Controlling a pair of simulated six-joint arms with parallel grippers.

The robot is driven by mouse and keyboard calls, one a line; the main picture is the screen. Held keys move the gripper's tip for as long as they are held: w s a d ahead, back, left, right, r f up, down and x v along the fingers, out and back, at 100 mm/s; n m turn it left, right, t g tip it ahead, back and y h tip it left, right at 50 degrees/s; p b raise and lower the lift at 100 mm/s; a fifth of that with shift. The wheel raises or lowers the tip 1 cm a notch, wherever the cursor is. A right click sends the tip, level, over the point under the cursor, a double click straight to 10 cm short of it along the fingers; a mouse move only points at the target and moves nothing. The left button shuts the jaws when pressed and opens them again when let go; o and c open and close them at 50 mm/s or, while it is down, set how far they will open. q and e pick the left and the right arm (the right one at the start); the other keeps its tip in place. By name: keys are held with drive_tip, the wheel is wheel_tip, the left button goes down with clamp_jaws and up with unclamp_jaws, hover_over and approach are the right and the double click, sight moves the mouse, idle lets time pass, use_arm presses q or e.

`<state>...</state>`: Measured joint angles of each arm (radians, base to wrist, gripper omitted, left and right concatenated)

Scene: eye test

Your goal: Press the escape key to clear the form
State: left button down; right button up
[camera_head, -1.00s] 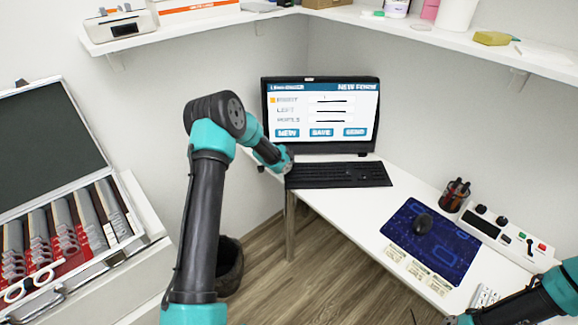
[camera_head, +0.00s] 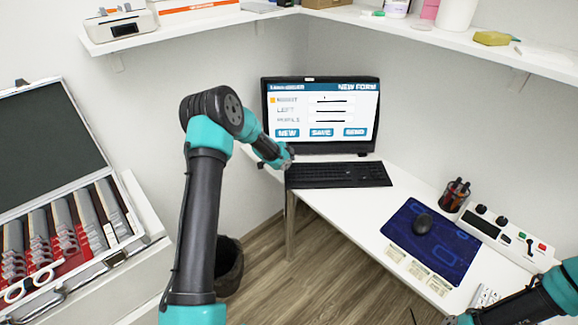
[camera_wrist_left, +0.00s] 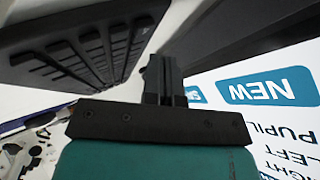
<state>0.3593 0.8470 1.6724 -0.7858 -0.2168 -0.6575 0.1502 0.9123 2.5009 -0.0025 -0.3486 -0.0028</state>
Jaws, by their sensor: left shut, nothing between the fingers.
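The black keyboard (camera_head: 338,175) lies on the white desk below the monitor (camera_head: 320,112). Its far-left corner, beside my gripper, is partly covered, and I cannot make out the escape key. The screen shows a form headed NEW FORM with dark marks in its fields and NEW, SAVE and SEND buttons. My left gripper (camera_head: 288,163) is at the keyboard's far-left corner. In the left wrist view the gripper (camera_wrist_left: 163,68) is shut and empty, between the keyboard (camera_wrist_left: 85,50) and the screen (camera_wrist_left: 270,92); contact with a key cannot be told. My right gripper is outside the frame.
A dark blue mat (camera_head: 440,255) with a black mouse (camera_head: 422,224) lies on the desk to the right. A pen cup (camera_head: 454,195) and a white control box (camera_head: 505,235) stand beyond it. An open lens case (camera_head: 60,215) is at left.

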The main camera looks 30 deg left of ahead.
use_arm(q)
drive_tip(key=shift+r, duration=2.4)
drive_tip(key=s+d+f+n+g, duration=0.1)
drive_tip(key=s+d+f+n, duration=0.1)
drive_tip(key=s+f+n, duration=0.45)
drive_tip(key=s+d+f+n+g, duration=0.15)
drive_tip(key=s+f+n, duration=0.25)
drive_tip(key=s+n, duration=0.55)
drive_tip(key=s+d+f+m+g+h, duration=0.1)
drive_tip(key=s+d+f+g, duration=0.1)
drive_tip(key=s+d, duration=0.8)
drive_tip(key=s+d+f+m+g, duration=0.1)
drive_tip(key=s+d+f+g, duration=0.2)
drive_tip(key=s+d, duration=0.7)
drive_tip(key=s+f, duration=0.1)
drive_tip(key=s, duration=0.2)
drive_tip(key=shift+s+f+m+g+h, duration=0.35)
drive_tip(key=shift+s+m+h, duration=0.05)
